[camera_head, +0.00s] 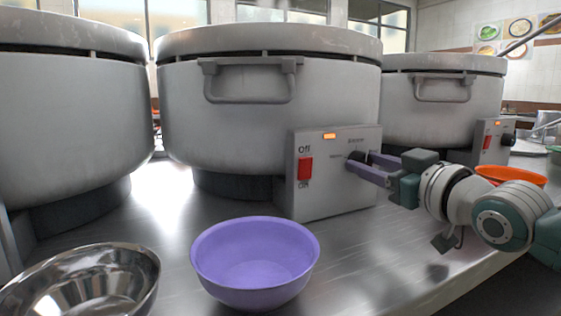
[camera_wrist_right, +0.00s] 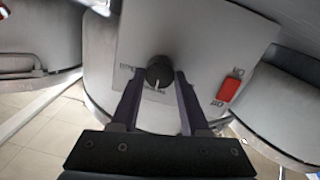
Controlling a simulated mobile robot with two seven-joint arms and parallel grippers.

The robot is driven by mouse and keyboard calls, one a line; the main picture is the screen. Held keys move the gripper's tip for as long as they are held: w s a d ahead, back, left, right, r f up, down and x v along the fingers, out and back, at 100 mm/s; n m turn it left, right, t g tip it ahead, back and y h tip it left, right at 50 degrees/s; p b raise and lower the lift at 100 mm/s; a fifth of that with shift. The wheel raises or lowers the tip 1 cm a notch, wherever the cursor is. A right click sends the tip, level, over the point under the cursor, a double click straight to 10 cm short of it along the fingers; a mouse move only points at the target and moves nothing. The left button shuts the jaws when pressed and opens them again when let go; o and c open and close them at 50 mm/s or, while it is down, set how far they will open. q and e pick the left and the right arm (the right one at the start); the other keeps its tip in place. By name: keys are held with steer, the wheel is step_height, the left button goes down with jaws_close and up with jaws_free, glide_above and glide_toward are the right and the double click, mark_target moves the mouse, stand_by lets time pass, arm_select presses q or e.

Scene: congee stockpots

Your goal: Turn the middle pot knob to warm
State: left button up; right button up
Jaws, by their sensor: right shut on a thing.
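The middle pot (camera_head: 268,110) is a large grey stockpot with a lid. Its control box (camera_head: 335,190) stands in front, with a red Off/On switch (camera_head: 305,168) and a lit orange light. The black knob (camera_head: 357,156) is at the box's right side. My right gripper (camera_head: 362,162) reaches in from the right with its purple fingers at the knob. In the right wrist view the knob (camera_wrist_right: 159,72) sits between the fingertips, its white mark pointing toward the bottom of that picture. The right gripper is shut on the knob. The small labels are too blurred to read. My left gripper is not in view.
A purple bowl (camera_head: 255,262) and a shiny steel bowl (camera_head: 85,283) stand in front on the metal counter (camera_head: 360,250). Other pots stand at the left (camera_head: 65,120) and right (camera_head: 440,105). An orange bowl (camera_head: 510,176) is partly behind my right arm.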

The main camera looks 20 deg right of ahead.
jaws_close()
steer(key=shift+n, duration=0.3)
steer(key=n+p, duration=0.1)
steer(key=n, duration=0.2)
steer(key=shift+n, duration=0.4)
steer(key=n, duration=0.9)
steer(key=shift+f+n+y, duration=0.2)
steer(key=shift+n+y, duration=0.1)
steer(key=shift+n, duration=0.1)
steer(key=shift+t, duration=0.3)
